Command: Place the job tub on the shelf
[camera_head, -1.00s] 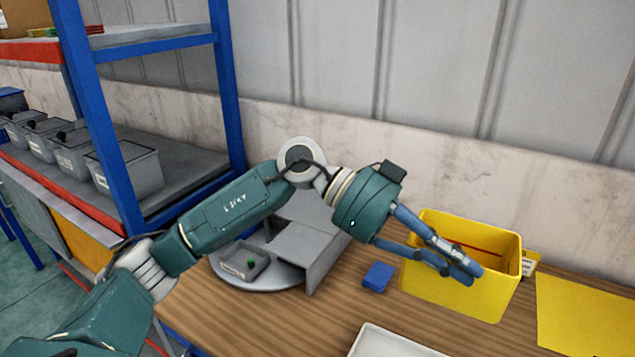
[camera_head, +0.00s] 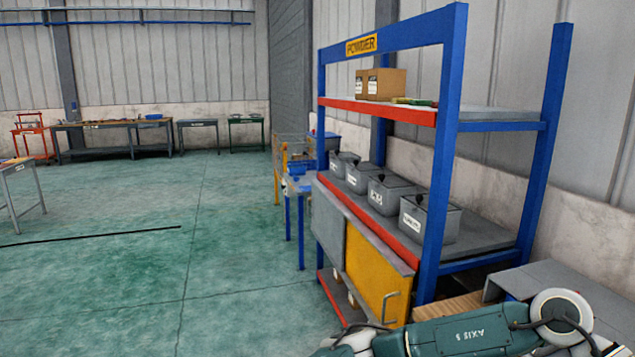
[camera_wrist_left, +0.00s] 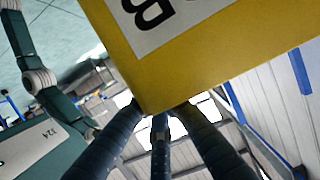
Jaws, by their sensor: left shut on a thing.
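The job tub (camera_wrist_left: 215,50) is yellow with a white label and a large dark letter; part of it fills the top of the left wrist view. My left gripper (camera_wrist_left: 158,118) is shut on its edge, with dark fingers at the tub's lower corner. I cannot tell how high the tub is. The shelf (camera_head: 490,238) is a blue-framed rack with red-edged boards and a POWDER sign. My right gripper is not in view.
Several grey bins (camera_head: 390,195) line the middle board; bare board shows to their right. Cardboard boxes (camera_head: 380,84) stand on the upper board. A yellow panel (camera_head: 372,275) closes part of the front below. Open green floor (camera_head: 150,260) lies to the left.

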